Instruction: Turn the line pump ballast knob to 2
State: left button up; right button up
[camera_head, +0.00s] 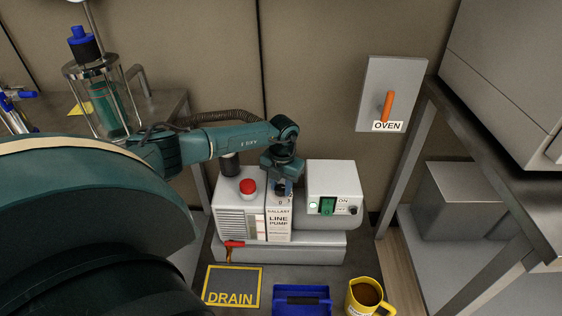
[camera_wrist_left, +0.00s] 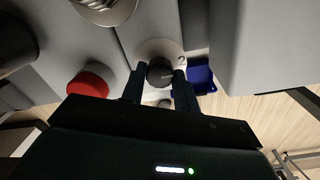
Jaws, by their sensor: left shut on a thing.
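The line pump (camera_head: 267,218) is a white and grey unit on the bench, with a panel labelled BALLAST and LINE PUMP. Its dark round ballast knob (camera_wrist_left: 159,72) sits on a pale disc in the left wrist view. A digit 2 shows just beside the knob there. My left gripper (camera_head: 281,190) reaches down onto the knob from above. In the left wrist view my left gripper (camera_wrist_left: 158,82) has one finger on each side of the knob and is shut on it. The fingers hide much of the knob in the head view; I cannot tell where its pointer stands. My right gripper is not in view.
A red button (camera_head: 248,186) stands left of the knob, and a green switch (camera_head: 327,206) on a white box to its right. A red-handled valve (camera_head: 234,244), DRAIN mat (camera_head: 233,287), blue tray (camera_head: 302,300) and yellow mug (camera_head: 368,296) are in front.

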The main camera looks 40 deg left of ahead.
aim_at(282, 188)
pick_arm(q)
jog(key=o, duration=1)
jog(key=shift+c, duration=0.2)
notch_tip(282, 188, up, 13)
jog(key=p, duration=0.3)
jog(key=shift+d, duration=0.2)
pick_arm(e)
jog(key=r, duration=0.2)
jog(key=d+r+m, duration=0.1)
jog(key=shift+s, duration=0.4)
